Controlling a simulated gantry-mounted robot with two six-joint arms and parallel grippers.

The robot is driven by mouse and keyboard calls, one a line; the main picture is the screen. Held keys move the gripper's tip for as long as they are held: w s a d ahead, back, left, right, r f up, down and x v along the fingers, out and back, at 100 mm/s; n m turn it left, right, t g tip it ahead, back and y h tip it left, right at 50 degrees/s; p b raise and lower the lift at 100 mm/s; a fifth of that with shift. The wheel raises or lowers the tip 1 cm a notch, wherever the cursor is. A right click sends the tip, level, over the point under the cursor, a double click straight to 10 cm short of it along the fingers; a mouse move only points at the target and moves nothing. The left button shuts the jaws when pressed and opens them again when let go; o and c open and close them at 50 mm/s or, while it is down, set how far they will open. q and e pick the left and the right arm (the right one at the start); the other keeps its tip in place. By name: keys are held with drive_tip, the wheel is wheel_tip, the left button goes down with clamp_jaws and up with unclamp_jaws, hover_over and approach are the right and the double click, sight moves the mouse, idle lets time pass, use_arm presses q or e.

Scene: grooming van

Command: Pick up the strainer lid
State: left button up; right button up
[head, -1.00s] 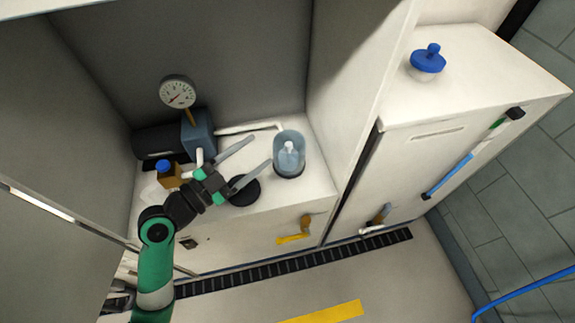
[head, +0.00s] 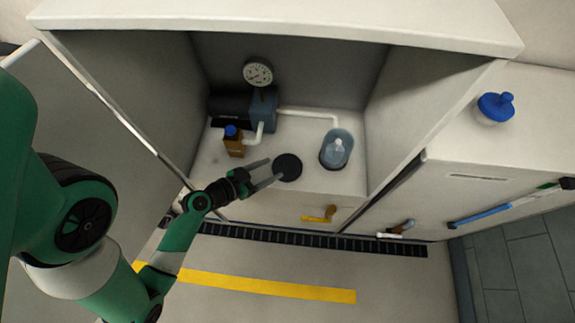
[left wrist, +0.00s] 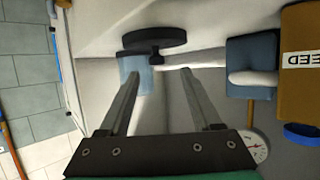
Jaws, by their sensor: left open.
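A round black disc (head: 288,167), which I take for the strainer lid, lies on the white counter. In the left wrist view the black disc (left wrist: 155,38) shows a short knob. A clear bluish strainer bowl (head: 336,150) stands to its right, with a pale piece inside. It also shows in the left wrist view (left wrist: 146,80), between the fingers. My left gripper (head: 266,173) is open and empty, its two fingers pointing at the disc from the left. I see no contact, and the exact gap cannot be told. My right gripper is not in view.
A pump (head: 263,110) with a gauge (head: 257,73) and white pipes stands behind, beside a brown bottle (head: 234,146) with a blue cap. Bay walls enclose the counter on both sides. A blue-topped item (head: 495,107) stands on the right cabinet. A yellow handle (head: 319,218) is on the counter's front.

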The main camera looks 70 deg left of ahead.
sight(285, 165)
use_arm(q)
drive_tip(key=shift+x, duration=1.15)
drive_tip(key=shift+d+x, duration=0.15)
drive_tip(key=shift+x, duration=1.2)
drive_tip(key=shift+d+x, duration=0.1)
drive_tip(key=shift+x, duration=1.25)
clamp_jaws()
